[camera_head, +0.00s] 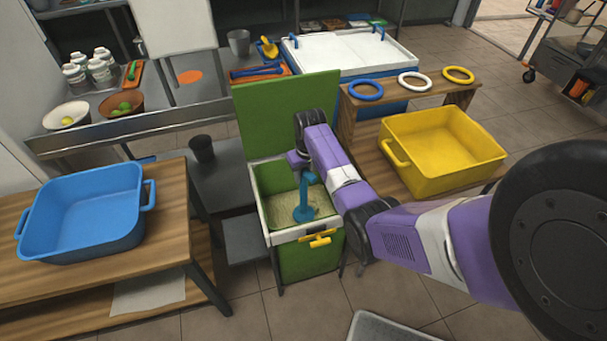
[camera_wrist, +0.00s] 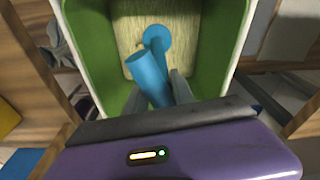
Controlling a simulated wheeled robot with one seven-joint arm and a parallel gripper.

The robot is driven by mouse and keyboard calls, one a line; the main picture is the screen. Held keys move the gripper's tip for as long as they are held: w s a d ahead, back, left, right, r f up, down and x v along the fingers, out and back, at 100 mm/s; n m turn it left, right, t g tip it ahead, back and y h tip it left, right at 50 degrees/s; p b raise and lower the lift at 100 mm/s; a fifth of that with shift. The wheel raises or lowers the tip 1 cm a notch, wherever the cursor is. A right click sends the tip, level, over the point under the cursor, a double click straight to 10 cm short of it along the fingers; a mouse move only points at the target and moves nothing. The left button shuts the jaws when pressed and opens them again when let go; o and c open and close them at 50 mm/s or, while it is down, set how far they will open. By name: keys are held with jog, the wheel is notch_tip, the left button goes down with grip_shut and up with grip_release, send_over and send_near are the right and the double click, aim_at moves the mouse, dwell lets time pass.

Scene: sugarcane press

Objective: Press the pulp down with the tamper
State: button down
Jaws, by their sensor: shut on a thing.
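The tamper (camera_head: 304,200) is blue, with a shaft and a round flat foot. It also shows in the wrist view (camera_wrist: 148,72), where its foot lies over the pulp. The pulp (camera_head: 276,213) is pale and fibrous, at the bottom of the green press box (camera_head: 264,180) with a white rim; it also fills the far part of the box in the wrist view (camera_wrist: 188,30). My gripper (camera_wrist: 160,98) is shut on the tamper's upper part, above the box. I cannot tell whether the foot touches the pulp. In the head view my gripper's fingers are mostly hidden.
The green lid (camera_head: 285,112) stands upright behind the box, close to my arm. A yellow latch (camera_head: 320,239) is on the box front. A blue bin (camera_head: 82,213) stands on the left table, and a yellow crate (camera_head: 440,152) on the right bench.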

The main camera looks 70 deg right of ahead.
jog(key=shift+f, duration=0.3)
notch_tip(320, 180, up, 22)
jog(key=p, duration=1.4)
jog(key=shift+r, duration=0.15)
dwell(0.7)
